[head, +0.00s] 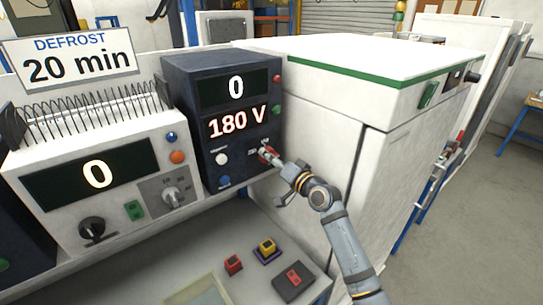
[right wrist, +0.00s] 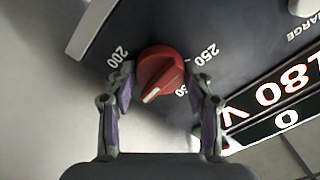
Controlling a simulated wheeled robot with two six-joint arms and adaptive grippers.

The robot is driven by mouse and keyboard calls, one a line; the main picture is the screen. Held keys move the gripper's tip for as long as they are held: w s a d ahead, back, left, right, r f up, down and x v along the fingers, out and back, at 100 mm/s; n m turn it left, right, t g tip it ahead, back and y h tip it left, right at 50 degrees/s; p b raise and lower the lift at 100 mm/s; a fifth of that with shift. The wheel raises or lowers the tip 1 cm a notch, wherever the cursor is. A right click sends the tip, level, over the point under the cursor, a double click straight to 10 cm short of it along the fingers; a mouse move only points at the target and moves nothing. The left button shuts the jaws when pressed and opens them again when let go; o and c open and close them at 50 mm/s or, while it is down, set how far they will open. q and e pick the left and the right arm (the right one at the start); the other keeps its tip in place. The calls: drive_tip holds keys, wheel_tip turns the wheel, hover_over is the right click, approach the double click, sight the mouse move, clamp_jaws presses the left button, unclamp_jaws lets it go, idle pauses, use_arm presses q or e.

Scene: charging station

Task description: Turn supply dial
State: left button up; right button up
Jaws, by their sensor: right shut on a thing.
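The dark power supply (head: 190,95) stands in the middle of the head view. Its upper display (head: 236,88) reads 0 and its lower display (head: 237,124) reads 180 V. The red supply dial (right wrist: 160,70) is at the lower right of its front, largely covered by my gripper in the head view. In the right wrist view the dial's white mark points to the lower left, with 200 and 250 printed around it and a third number partly hidden. My right gripper (right wrist: 160,84) is shut on the dial, one finger on each side. My left gripper is not in view.
A white unit (head: 100,180) with a 0 display and knobs stands left, below a DEFROST 20 min sign (head: 72,57). A white cabinet (head: 325,130) stands close right of the supply.

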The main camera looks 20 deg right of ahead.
drive_tip(key=shift+m, duration=0.5)
drive_tip(key=o, duration=1.1)
drive_tip(key=shift+o, duration=0.2)
drive_tip(key=v, duration=1.2)
